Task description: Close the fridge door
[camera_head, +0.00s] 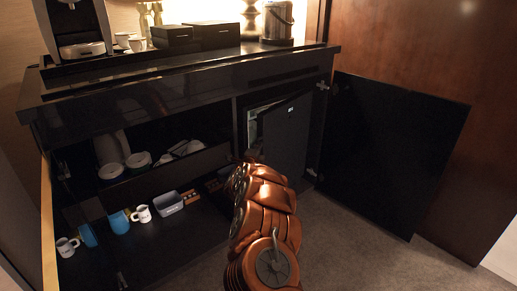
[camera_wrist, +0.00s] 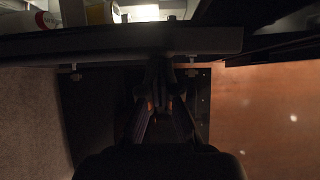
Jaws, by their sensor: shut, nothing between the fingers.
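The black fridge door (camera_head: 287,135) stands partly open in the right compartment of the cabinet. A narrow strip of the lit fridge interior (camera_head: 253,124) shows at its left side. In the wrist view the door's edge (camera_wrist: 110,44) crosses the upper part as a dark band, with the bright interior above it. My gripper (camera_wrist: 168,68) is shut and empty, its tips at or very close to this band; I cannot tell whether they touch. In the head view my copper-coloured arm reaches toward the door's left part and the fingers are hidden.
A large black cabinet door (camera_head: 395,150) stands wide open at the right. Open shelves at the left hold mugs (camera_head: 142,213), bowls and a grey container (camera_head: 168,202). The countertop (camera_head: 180,97) overhangs the fridge. Carpet (camera_head: 350,245) in front is clear.

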